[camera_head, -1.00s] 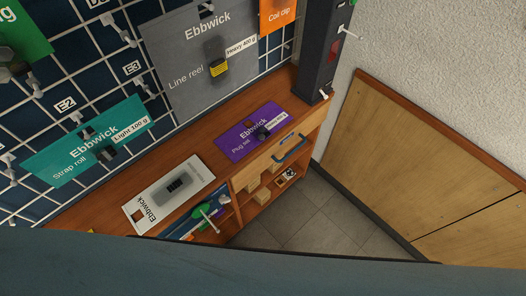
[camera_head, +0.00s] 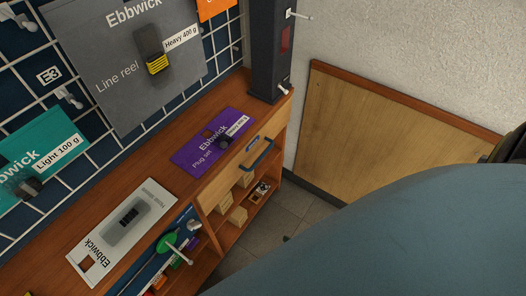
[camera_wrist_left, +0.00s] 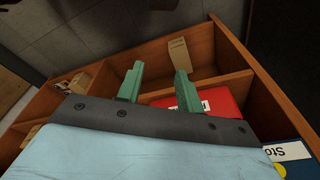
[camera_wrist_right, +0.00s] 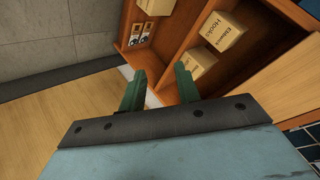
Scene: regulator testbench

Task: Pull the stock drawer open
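In the head view, a light wooden drawer front (camera_head: 228,176) sits under the bench top, with a dark bar handle (camera_head: 258,156) and a small blue label too small to read. The drawer looks shut. In the right wrist view, my right gripper (camera_wrist_right: 159,88) is open and empty, facing open shelves. A light wooden face at the right may be the drawer front; no handle shows there. My left gripper (camera_wrist_left: 159,87) is open and empty in the left wrist view, before shelf compartments. Neither pair of fingertips can be made out in the head view.
Small boxes (camera_wrist_right: 222,31) stand on the shelves. A red box (camera_wrist_left: 218,104) and a blue item with a partly cut-off "Sto" label (camera_wrist_left: 288,151) show below my left gripper. A purple Plug set card (camera_head: 212,142) lies on the bench. A dark post (camera_head: 271,50) rises behind.

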